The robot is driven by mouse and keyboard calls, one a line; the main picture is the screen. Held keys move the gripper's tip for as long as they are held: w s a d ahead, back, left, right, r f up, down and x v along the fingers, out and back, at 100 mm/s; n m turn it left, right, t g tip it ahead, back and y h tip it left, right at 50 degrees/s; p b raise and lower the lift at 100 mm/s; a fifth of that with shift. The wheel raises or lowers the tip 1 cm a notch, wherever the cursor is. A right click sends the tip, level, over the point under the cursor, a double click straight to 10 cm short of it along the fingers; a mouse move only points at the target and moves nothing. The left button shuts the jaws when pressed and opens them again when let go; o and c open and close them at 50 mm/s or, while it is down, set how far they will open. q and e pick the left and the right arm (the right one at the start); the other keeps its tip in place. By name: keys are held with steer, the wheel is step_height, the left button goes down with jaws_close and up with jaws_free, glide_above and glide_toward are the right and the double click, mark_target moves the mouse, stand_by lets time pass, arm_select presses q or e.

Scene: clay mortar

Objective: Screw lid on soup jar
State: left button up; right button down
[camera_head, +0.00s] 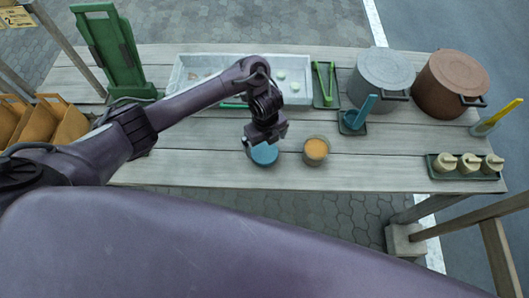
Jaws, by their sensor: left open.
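The soup jar (316,150) stands open on the wooden table, with orange soup showing in it. A round blue lid (264,156) lies to the left of the jar, apart from it. My left gripper (264,141) is open and points down just above the lid, covering its back part. I cannot tell whether the fingers touch the lid. My right gripper is not in view.
A pale tray (300,97) lies behind the gripper, with green tongs (324,80) beside it. Two large pots (384,70) stand back right. A blue ladle (358,114) rests behind the jar. A green tray of small jars (468,174) is far right. The table front is clear.

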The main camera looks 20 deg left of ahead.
mark_target(265, 152)
arm_select(q)
step_height(265, 152, down, 5)
steer(key=shift+s+r, duration=0.15)
steer(key=shift+f, duration=0.2)
steer(key=c, duration=0.9)
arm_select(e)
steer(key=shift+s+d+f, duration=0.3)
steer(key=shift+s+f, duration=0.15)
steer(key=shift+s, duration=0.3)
